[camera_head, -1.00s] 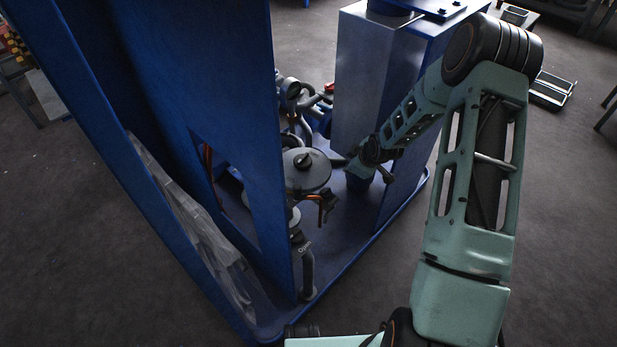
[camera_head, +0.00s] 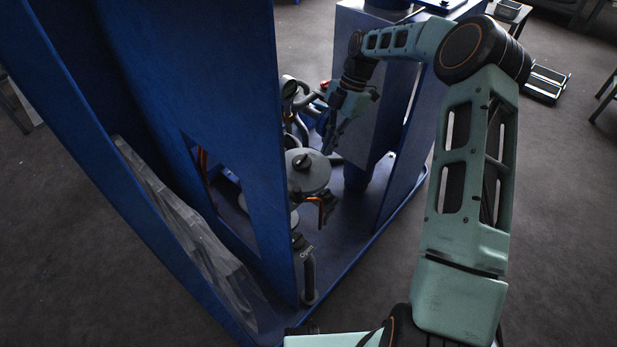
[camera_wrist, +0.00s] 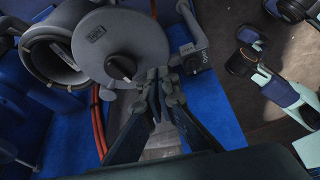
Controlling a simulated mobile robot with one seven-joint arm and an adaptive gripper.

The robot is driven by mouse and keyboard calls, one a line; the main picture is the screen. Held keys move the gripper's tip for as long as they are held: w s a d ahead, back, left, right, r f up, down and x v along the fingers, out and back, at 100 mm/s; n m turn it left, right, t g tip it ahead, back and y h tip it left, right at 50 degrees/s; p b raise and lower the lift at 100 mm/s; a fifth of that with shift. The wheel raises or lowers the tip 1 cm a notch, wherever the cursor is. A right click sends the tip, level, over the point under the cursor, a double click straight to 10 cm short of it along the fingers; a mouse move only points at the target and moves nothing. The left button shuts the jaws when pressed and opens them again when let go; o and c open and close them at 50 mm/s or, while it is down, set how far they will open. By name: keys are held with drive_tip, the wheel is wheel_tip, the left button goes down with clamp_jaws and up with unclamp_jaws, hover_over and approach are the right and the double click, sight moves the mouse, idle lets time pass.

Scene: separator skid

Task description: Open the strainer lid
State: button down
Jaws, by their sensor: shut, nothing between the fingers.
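The strainer lid (camera_head: 316,180) is a round grey disc with a black knob, low between the blue panels. In the wrist view the lid (camera_wrist: 105,38) fills the upper middle, with its knob (camera_wrist: 121,67) near its lower edge. A thick grey ring with a hollow-looking mouth (camera_wrist: 38,68) sits left of the lid, partly overlapped by it. My gripper (camera_wrist: 158,80) is shut and empty, its tips just below and right of the lid's edge. In the head view my gripper (camera_head: 329,148) hangs downward beside the lid's upper right. Contact with the lid cannot be told.
A tall blue panel (camera_head: 215,110) stands close left of the lid. A blue box column (camera_head: 350,90) stands behind it. Orange hoses (camera_wrist: 98,125) run near the ring.

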sight(295, 192)
drive_tip(key=b+x, duration=0.3)
drive_tip(key=x, duration=0.7)
drive_tip(key=shift+s, duration=0.15)
drive_tip(key=shift+s+a, duration=0.7)
drive_tip(key=shift+a, duration=0.15)
drive_tip(key=shift+s+a+r+b, duration=0.15)
drive_tip(key=shift+s+a+b, duration=0.15)
drive_tip(key=shift+s+a, duration=0.25)
drive_tip(key=shift+w, duration=0.1)
drive_tip(key=shift+a, duration=0.1)
drive_tip(key=s+a+m+p, duration=0.1)
drive_tip(key=s+a+m, duration=0.1)
drive_tip(key=s+a, duration=0.1)
drive_tip(key=shift+s+a+m+t+p, duration=0.3)
drive_tip(key=shift+s+m+t, duration=0.05)
drive_tip(key=shift+m+t, duration=0.05)
drive_tip(key=shift+s+a, duration=0.25)
drive_tip(key=shift+a, duration=0.15)
drive_tip(key=shift+d, duration=0.1)
